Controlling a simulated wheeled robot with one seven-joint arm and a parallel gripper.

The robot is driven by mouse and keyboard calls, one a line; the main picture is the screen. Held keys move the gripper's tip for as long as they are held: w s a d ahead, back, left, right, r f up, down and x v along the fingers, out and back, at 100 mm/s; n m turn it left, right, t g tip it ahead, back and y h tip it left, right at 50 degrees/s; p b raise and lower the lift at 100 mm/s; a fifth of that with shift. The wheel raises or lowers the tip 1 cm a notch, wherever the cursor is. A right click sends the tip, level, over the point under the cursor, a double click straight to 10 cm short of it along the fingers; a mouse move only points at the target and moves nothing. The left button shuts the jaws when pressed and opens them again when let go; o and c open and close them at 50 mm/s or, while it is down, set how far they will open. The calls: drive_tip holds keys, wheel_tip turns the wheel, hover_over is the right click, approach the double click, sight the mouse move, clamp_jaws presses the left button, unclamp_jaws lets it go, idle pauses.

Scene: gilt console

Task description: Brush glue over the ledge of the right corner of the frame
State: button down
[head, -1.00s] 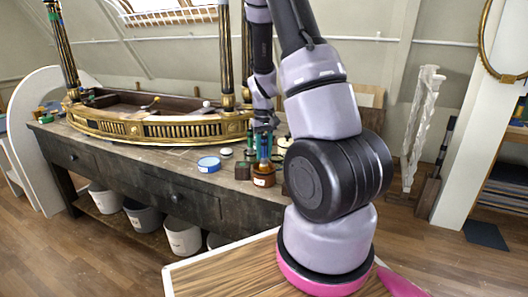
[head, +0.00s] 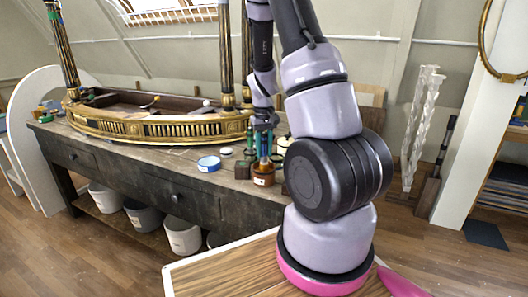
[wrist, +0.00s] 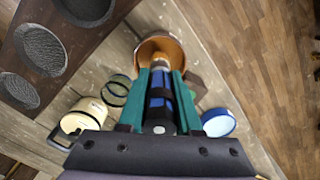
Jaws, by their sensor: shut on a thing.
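My gripper (head: 264,142) is at the right end of the workbench in the head view. In the wrist view its green fingers (wrist: 160,98) are shut on a brush with a blue and black handle (wrist: 158,103). The brush points down into an amber glue jar (wrist: 170,44), which also shows in the head view (head: 263,176). The bristles are hidden inside the jar. The gilt frame (head: 160,131) rests on the bench to the left, its curved ornate front facing me. My gripper is just beyond its right corner (head: 240,124).
A blue-lidded tin (head: 209,164) stands left of the jar, with a small dark block (head: 242,170) between them. Gilt columns (head: 226,55) rise from the frame. Buckets (head: 182,235) stand under the bench (head: 140,188).

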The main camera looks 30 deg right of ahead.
sight(264, 133)
drive_tip(key=shift+r, duration=3.2)
drive_tip(key=shift+s, duration=0.1)
